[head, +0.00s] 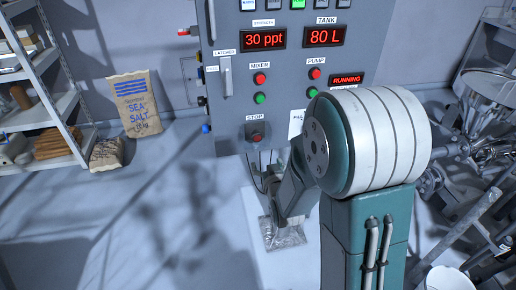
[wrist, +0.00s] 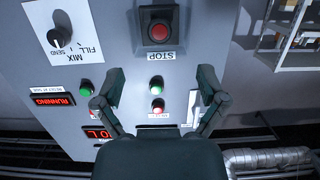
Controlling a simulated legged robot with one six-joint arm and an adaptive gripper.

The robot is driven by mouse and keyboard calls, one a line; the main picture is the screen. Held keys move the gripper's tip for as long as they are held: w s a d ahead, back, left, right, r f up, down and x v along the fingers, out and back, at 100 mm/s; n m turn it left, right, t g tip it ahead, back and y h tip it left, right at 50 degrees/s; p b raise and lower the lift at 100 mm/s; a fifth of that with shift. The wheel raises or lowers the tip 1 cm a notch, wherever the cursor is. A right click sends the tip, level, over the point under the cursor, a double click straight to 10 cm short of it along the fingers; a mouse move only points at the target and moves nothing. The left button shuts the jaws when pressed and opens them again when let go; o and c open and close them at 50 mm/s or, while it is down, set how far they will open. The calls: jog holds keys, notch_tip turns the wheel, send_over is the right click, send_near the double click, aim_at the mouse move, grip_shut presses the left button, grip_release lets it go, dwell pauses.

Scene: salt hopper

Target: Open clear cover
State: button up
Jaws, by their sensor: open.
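A grey control panel (head: 285,95) stands ahead. No clear cover can be made out with certainty. The red STOP button (head: 256,137) sits low on the panel. In the wrist view the STOP button (wrist: 159,31) sits in a dark square housing; whether a clear cover lies over it I cannot tell. My gripper (wrist: 161,78) is open and empty, its two fingers apart below the STOP button in the wrist view. In the head view my arm hides part of the panel's lower right, and my gripper is hard to make out.
A grey, shiny rectangular object (head: 283,235) lies on a white surface (head: 262,262) below the panel. A latch handle (head: 225,77) is on the panel's left. A sea salt sack (head: 135,104) and shelves (head: 40,75) stand left. Pipes and stands crowd the right. Left floor is open.

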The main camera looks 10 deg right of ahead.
aim_at(259, 149)
jog(key=w+f, duration=0.1)
jog(key=w, duration=0.2)
jog(key=w+f+t, duration=0.1)
jog(key=w, duration=0.3)
jog(key=w+f+t, duration=0.1)
jog(key=w, duration=0.2)
jog(key=shift+w+f, duration=0.25)
jog(key=shift+f, duration=0.05)
jog(key=shift+d, duration=0.1)
grip_shut()
